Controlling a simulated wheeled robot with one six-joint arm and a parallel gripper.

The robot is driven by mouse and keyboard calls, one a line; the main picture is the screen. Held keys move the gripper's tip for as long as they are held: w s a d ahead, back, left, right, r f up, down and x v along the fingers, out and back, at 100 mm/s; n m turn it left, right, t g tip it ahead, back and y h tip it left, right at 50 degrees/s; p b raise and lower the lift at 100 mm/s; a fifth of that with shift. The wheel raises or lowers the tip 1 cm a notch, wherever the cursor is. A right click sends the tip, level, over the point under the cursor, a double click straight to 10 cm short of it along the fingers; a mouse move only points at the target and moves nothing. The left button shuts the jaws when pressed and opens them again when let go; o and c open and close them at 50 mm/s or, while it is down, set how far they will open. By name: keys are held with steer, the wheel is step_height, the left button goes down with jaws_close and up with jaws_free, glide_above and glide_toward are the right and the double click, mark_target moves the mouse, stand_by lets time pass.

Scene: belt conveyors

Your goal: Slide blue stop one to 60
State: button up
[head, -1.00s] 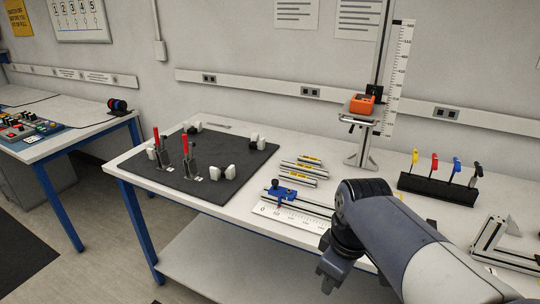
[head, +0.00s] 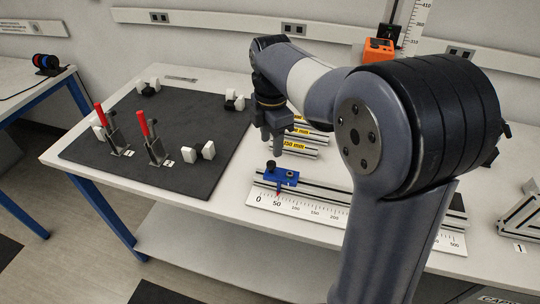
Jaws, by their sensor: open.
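The blue stop (head: 281,176) sits on a metal rail near its left end and carries a black knob. Its red pointer stands at about the 50 mark of the white scale (head: 306,208) along the rail's front; I cannot read the exact value. My gripper (head: 274,148) points down above the table, behind the blue stop and apart from it. It is open, with nothing seen between its fingers. My arm hides part of the rail and scale to the right.
A dark mat (head: 160,138) at the left bears two red-handled clamps (head: 152,138) and several white blocks. Labelled metal bars (head: 292,146) lie behind the rail, close to my gripper. An orange device (head: 378,50) stands at the back. The table's front edge is near the scale.

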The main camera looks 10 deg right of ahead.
mark_target(272, 163)
step_height(272, 163, down, 7)
steer(key=shift+r, duration=0.1)
stand_by(0.3)
jaws_close()
stand_by(0.5)
